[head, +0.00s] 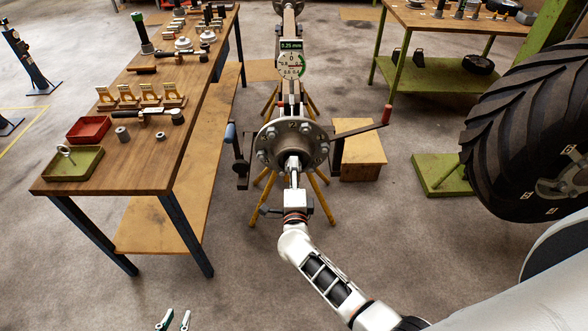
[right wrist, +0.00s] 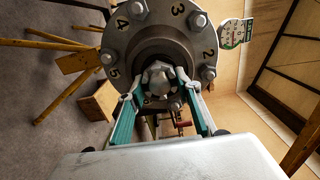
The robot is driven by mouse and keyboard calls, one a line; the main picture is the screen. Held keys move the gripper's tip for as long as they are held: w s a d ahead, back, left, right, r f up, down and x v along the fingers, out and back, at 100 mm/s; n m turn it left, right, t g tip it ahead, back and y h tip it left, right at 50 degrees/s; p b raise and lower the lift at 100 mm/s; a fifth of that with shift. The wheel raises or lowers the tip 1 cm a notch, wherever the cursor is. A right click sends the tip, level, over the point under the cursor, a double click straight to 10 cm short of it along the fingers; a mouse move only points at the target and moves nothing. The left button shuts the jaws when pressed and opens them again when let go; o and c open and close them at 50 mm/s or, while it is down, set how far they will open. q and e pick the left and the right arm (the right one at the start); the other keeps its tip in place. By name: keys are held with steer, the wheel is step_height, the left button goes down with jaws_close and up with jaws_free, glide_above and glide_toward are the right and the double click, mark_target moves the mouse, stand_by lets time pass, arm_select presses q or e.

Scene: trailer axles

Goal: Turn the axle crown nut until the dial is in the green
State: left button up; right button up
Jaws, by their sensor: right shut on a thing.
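The grey hub (head: 283,141) faces me with its numbered, studded flange, which also fills the top of the right wrist view (right wrist: 140,38). The crown nut (right wrist: 158,79) sits at the hub's centre. My right gripper (head: 294,164) reaches straight in at the centre; in the right wrist view its teal fingers (right wrist: 159,84) are shut on the nut's sides. The dial (head: 292,66) stands above and behind the hub, its display reading what looks like 0.25 mm; the needle is too small to read surely. My left gripper (head: 178,318) is open and empty at the bottom edge.
A wooden bench (head: 160,180) on the left carries a red tray (head: 89,130), a green tray (head: 74,164) and tools. A crank handle (head: 361,130) sticks out right of the hub. A large tyre (head: 525,130) stands at far right. Front floor is clear.

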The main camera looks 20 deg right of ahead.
stand_by(0.4)
steer(key=o, duration=1.1)
steer(key=v, duration=0.7)
steer(key=shift+s+a, duration=0.1)
steer(key=shift+s, duration=0.2)
